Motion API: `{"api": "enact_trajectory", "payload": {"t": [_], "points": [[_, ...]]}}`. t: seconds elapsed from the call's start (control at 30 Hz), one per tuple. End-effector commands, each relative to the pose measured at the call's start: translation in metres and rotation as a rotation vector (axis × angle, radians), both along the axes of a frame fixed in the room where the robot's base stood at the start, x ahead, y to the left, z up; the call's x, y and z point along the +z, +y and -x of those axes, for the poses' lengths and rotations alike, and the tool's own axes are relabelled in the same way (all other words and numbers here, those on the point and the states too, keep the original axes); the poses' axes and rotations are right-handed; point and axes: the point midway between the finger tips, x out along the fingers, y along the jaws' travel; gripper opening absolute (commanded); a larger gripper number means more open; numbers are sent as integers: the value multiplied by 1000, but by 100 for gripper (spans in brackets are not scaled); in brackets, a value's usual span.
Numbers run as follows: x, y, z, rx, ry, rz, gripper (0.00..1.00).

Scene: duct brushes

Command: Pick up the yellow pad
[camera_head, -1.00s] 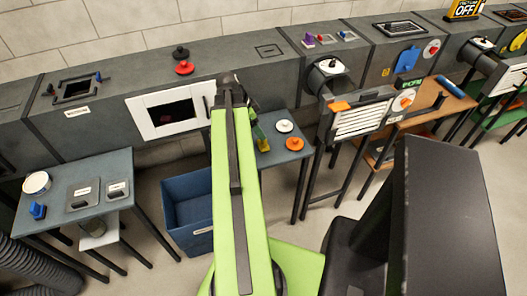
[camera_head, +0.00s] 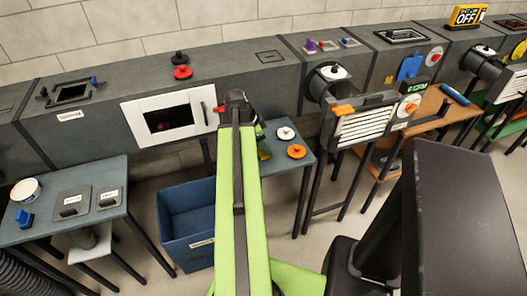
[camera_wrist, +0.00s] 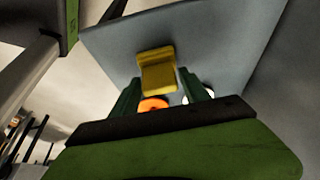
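The yellow pad (camera_wrist: 157,72) is a small block with a raised end, seen against the grey table top in the wrist view. My gripper (camera_wrist: 158,82) has its two dark green fingers apart, with the pad just beyond and between their tips. No finger clearly touches the pad. In the head view my gripper (camera_head: 262,142) is over the left part of the small grey table (camera_head: 283,178), and my arm and gripper mostly hide the pad there.
An orange disc (camera_head: 296,152) and a white disc (camera_head: 285,133) lie on the same table, right of my gripper. A blue bin (camera_head: 186,243) stands on the floor to the left. The duct with a white-framed opening (camera_head: 134,124) runs behind.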

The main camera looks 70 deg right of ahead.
Motion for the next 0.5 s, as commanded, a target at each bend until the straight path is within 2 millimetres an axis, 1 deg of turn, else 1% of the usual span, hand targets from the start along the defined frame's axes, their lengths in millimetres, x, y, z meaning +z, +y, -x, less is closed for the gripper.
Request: {"api": "enact_trajectory", "payload": {"t": [0.03, 0.37, 0.5], "points": [[0, 0, 0, 0, 0, 0, 46], [0, 0, 0, -1, 0, 0, 2], [0, 0, 0, -1, 0, 0, 2]]}}
